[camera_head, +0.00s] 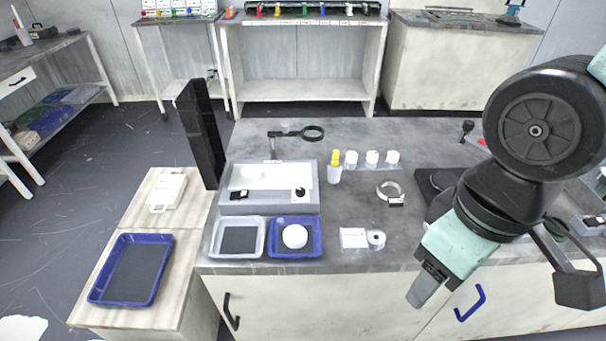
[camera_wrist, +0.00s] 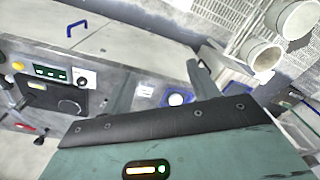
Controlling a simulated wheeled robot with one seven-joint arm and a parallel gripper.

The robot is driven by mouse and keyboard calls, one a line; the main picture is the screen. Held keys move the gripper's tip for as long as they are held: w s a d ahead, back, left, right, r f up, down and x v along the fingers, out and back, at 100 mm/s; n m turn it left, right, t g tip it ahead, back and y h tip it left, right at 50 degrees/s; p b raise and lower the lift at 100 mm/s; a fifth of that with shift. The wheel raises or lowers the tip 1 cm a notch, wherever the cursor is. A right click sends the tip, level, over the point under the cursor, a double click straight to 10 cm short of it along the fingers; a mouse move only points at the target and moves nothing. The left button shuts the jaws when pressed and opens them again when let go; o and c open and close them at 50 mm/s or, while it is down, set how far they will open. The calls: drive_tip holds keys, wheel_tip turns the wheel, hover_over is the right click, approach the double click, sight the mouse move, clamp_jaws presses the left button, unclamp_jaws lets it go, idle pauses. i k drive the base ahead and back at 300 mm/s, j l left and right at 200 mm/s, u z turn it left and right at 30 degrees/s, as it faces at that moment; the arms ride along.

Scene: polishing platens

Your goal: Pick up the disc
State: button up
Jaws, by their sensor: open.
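A white round disc (camera_head: 295,236) lies in a small blue tray (camera_head: 273,251) with a dark lining, near the front edge of the bench. My gripper (camera_head: 438,284) hangs in front of the bench, well to the right of the disc and apart from it. It points downward. In the wrist view my gripper (camera_wrist: 162,88) has its fingers spread, with nothing held between them.
A larger blue tray (camera_head: 94,294) lies on the side table. A black panel (camera_head: 200,135) stands upright.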

sight(249, 173)
drive_tip(key=i+j+u, duration=0.25)
drive_tip(key=j, duration=0.25)
drive_tip(key=i+j+u, duration=0.3)
drive_tip(key=i+j, duration=0.1)
